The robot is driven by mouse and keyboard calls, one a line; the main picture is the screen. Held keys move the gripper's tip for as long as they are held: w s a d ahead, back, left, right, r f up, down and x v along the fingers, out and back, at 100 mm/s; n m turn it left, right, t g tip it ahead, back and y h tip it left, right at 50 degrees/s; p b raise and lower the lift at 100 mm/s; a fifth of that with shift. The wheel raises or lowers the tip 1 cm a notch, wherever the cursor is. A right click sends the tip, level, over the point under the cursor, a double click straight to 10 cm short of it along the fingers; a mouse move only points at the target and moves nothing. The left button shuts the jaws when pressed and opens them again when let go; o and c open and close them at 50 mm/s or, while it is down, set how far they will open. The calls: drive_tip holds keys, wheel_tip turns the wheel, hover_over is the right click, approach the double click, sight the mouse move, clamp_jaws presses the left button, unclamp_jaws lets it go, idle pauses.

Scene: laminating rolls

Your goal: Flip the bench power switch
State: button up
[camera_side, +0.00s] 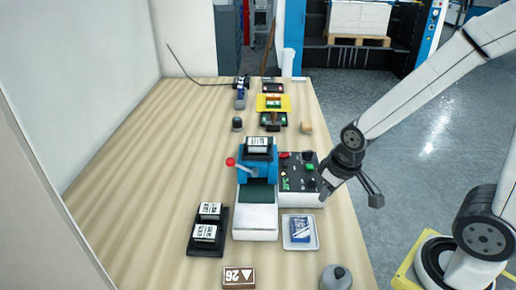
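A dark control box (291,172) with a light front sits on the bench, right of a blue machine (257,172). Its top carries a red part, a green part and several small controls. Which of these is the bench power switch is too small to tell. My gripper (350,196) is at the box's right side, over the bench's right edge. Its two fingers look spread apart, one close to the box and one out to the right over the floor. Nothing shows between them. I cannot tell whether the near finger touches the box.
The machine has a red-knobbed lever (230,162). A black tray (205,245) with white-topped blocks, a white dish (300,232), a "26" sign (239,277) and a grey round object (336,278) stand nearer. Small items line the back. The bench's left side is clear.

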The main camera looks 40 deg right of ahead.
sight(282, 155)
drive_tip(key=o, duration=0.3)
drive_tip(key=shift+w, duration=0.2)
drive_tip(key=shift+o, duration=0.7)
drive_tip(key=shift+w+d+r, duration=0.1)
drive_tip(key=shift+w, duration=0.2)
drive_tip(key=w+d+n, duration=0.1)
drive_tip(key=w, duration=0.3)
drive_tip(key=w+d+r+n, duration=0.1)
drive_tip(key=w+n, duration=0.1)
drive_tip(key=w, duration=0.2)
drive_tip(key=w+d+r+n+g, duration=0.1)
drive_tip(key=w, duration=0.3)
drive_tip(key=shift+d, duration=0.3)
drive_tip(key=shift+w+d+r+n+g, duration=0.2)
drive_tip(key=shift+w+d+n, duration=0.7)
drive_tip(key=shift+w, duration=0.7)
drive_tip(key=shift+w+d+r+n+g, duration=0.1)
drive_tip(key=shift+w+d+n+g, duration=0.25)
drive_tip(key=shift+w+d+n, duration=0.85)
drive_tip(key=shift+w+d+r+n+g, duration=0.15)
drive_tip(key=shift+w+d+n+g, duration=0.4)
drive_tip(key=shift+w, duration=1.4)
drive_tip(key=shift+d+f+t, duration=0.1)
drive_tip(key=shift+d+t, duration=0.05)
drive_tip(key=shift+t, duration=0.15)
drive_tip(key=shift+f, duration=3.8)
clamp_jaws()
